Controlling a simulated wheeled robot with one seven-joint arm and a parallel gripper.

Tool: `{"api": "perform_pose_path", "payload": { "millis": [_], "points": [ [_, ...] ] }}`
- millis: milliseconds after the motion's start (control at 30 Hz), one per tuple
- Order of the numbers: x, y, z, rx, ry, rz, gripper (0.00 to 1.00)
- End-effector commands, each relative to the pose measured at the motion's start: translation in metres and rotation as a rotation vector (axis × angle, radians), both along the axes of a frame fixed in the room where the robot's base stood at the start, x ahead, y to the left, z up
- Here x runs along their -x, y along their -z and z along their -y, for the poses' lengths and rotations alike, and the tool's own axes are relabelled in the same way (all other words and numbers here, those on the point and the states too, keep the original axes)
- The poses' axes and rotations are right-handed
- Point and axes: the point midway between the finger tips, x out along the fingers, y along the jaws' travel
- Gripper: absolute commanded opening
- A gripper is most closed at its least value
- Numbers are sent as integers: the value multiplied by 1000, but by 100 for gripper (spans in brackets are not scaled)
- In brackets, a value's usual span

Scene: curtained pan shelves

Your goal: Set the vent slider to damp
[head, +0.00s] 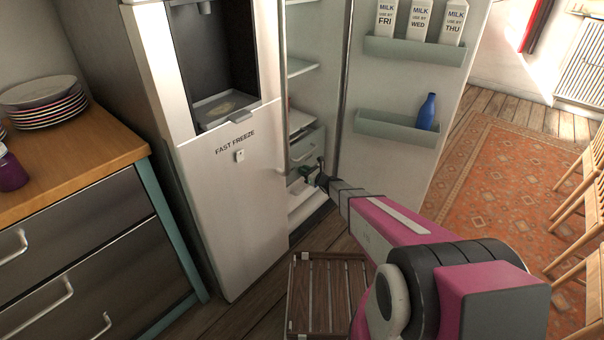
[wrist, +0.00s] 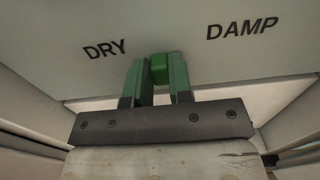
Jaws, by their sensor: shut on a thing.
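In the wrist view, a green vent slider knob (wrist: 159,68) sits on a pale panel between the printed words DRY on the left and DAMP on the right. It stands a little nearer DRY than DAMP. My gripper (wrist: 160,72) has its two green fingers closed around the knob, one on each side. In the head view, my gripper (head: 309,172) reaches inside the open fridge (head: 306,100), by the drawers low in the compartment. The knob is too small to make out there.
The fridge door (head: 400,90) stands open to the right, with milk cartons (head: 420,20) and a blue bottle (head: 427,112) in its racks. The freezer door (head: 225,190) is shut on the left. A slatted wooden stool (head: 325,290) stands on the floor below my arm.

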Motion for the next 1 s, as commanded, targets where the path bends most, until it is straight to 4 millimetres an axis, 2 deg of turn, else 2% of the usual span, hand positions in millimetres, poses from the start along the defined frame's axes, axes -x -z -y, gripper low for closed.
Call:
{"api": "perform_pose_path", "payload": {
  "millis": [33,167,467,500,567,867,1000],
  "points": [
    [-12,1,7,-1,2,2,0],
    [-29,0,21,-1,3,2,0],
    [-30,-1,23,-1,0,1,0],
    [-30,-1,23,-1,0,1,30],
    [-30,-1,23,-1,0,1,47],
    [-29,0,24,0,1,0,47],
    [-21,-1,33,0,1,0,47]
  ]
}}
